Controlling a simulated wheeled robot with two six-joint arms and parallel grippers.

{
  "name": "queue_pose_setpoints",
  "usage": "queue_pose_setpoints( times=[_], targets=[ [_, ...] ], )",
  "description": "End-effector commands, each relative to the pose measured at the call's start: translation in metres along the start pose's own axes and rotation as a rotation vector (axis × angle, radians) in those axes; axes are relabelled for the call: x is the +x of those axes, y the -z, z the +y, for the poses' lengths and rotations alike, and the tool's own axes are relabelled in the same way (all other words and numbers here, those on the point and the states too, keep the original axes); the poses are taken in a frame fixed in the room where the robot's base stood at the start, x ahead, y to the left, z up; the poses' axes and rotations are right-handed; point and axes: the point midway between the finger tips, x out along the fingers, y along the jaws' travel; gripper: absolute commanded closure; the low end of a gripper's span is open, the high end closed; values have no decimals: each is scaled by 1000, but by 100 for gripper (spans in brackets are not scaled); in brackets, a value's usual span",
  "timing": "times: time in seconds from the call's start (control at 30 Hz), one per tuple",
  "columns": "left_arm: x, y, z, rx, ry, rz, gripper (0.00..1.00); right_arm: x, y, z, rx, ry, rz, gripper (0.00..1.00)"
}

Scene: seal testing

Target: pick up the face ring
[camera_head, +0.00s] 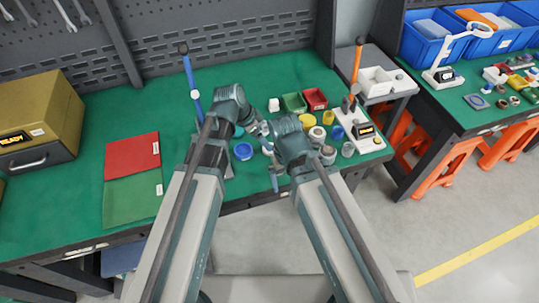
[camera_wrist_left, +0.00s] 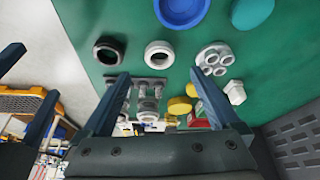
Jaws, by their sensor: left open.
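In the left wrist view a pale metal ring (camera_wrist_left: 160,54) and a black ring (camera_wrist_left: 108,50) lie flat on the green table top. I cannot tell for certain which is the face ring. My left gripper (camera_wrist_left: 160,73) is open and empty. Its fingers are spread just below the pale ring in that picture, apart from it as far as I can see. In the head view the forearms and wrists partly hide this area. My right gripper's wrist is close beside the left in the head view; its fingers are not clear.
Near the rings lie a holed grey part (camera_wrist_left: 214,57), a white nut (camera_wrist_left: 235,92), a blue dish (camera_head: 242,152) and several yellow discs. Green (camera_head: 293,102) and red (camera_head: 315,98) bins stand behind. A test stand (camera_head: 357,132) is at right. Red and green mats lie left.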

Motion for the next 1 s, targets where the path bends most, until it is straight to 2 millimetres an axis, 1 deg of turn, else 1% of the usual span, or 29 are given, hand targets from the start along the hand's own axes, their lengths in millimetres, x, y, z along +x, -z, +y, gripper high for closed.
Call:
queue_pose_setpoints(
  times=[0.03,0.07,0.3,0.43,0.57,0.7,0.8,0.9,1.0],
  targets=[
    [12,-2,0,1,0,0,4,12,1,-1,0,0,0,3],
    [14,-2,0,1,0,0,4,13,1,-1,0,0,0,3],
    [15,0,0,0,0,0,4,14,1,-1,0,0,0,3],
    [22,-1,0,0,0,0,4,21,1,-2,0,0,0,3],
    [37,-2,0,0,-1,0,4,35,2,-3,0,0,0,3],
    [56,-3,0,0,-1,0,4,53,3,-5,0,0,0,3],
    [66,-3,0,0,-1,0,4,62,4,-6,0,0,0,3],
    [68,-2,0,0,-1,0,4,63,4,-6,0,0,0,3],
    [66,-1,0,0,0,0,4,62,4,-6,0,0,0,3]
  ],
)
